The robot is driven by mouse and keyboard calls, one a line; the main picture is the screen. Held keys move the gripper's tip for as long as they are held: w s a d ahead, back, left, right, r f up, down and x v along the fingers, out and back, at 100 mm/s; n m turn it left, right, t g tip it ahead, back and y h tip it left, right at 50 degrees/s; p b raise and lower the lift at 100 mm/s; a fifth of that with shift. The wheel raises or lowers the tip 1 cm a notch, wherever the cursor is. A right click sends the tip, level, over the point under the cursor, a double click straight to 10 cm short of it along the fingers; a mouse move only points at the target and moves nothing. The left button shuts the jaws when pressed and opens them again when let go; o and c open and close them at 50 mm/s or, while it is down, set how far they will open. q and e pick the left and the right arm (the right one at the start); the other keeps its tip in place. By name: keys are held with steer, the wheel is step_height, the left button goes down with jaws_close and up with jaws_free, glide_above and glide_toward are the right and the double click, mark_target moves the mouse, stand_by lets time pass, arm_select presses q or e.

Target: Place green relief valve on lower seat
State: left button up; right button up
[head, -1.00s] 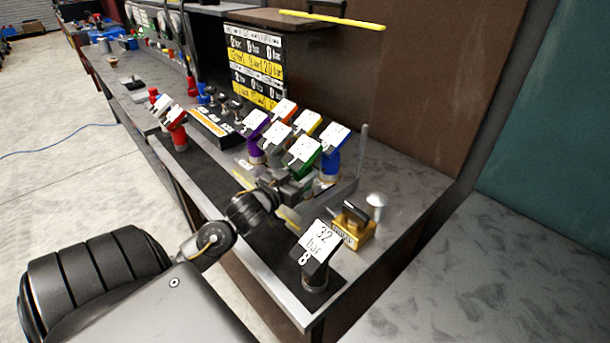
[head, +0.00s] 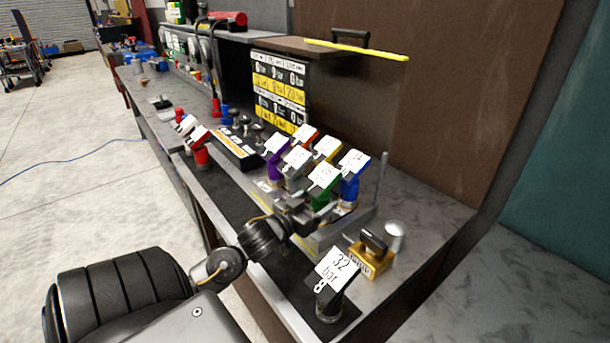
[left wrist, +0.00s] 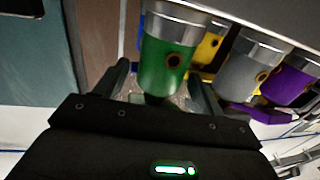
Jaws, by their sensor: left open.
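The green relief valve (head: 320,188) stands in the front row of a group of coloured valves, with a white tag on top. My left gripper (head: 308,212) is at its near side. In the left wrist view the green valve's body (left wrist: 165,62) lies between the two fingers of my left gripper (left wrist: 161,84), which are open and not closed on it. The picture there appears upside down. I cannot pick out the lower seat. My right gripper is not in view.
Blue (head: 350,188), purple (head: 273,166) and grey (head: 294,172) valves stand close around the green one. A black valve tagged 32 bar (head: 332,300) and a yellow block (head: 370,262) stand at the near end. A thin upright rod (head: 382,180) rises at right.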

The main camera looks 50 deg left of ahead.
arm_select(q)
steer(key=s+b, duration=0.1)
steer(key=s, duration=0.9)
steer(key=shift+s+d, duration=0.35)
